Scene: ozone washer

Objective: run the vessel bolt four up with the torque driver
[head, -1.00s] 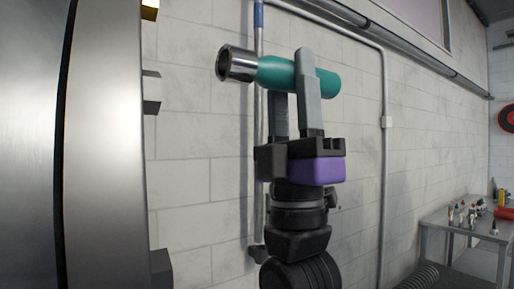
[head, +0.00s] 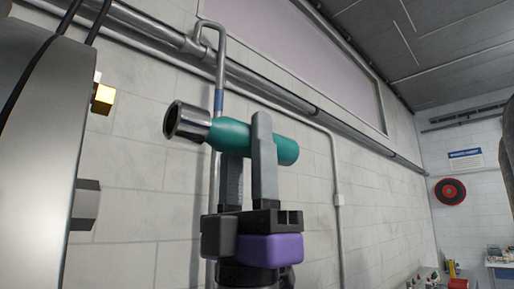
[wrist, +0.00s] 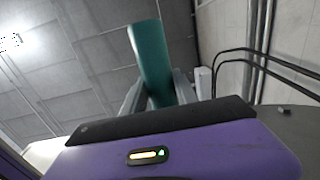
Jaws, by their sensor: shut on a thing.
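My gripper (head: 247,140) is shut on the torque driver (head: 285,150), gripping its teal body between two grey fingers. The driver lies across the fingers with its silver socket (head: 186,123) pointing left towards the vessel (head: 35,160). In the wrist view the driver (wrist: 152,62) stands up between the fingers. A brass-coloured hex bolt (head: 103,99) sticks out of the vessel's edge, and a grey hex bolt (head: 85,205) sits below it. The socket is to the right of the brass bolt, a little lower in the picture, with a gap between them. I cannot tell which bolt is number four.
Pipes (head: 275,97) run along the wall behind, with a vertical conduit (head: 338,200) at right. Dark cables (head: 97,20) pass over the vessel top. A red hose reel (head: 450,192) hangs on the far wall. A bench with small items (head: 497,255) stands far right.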

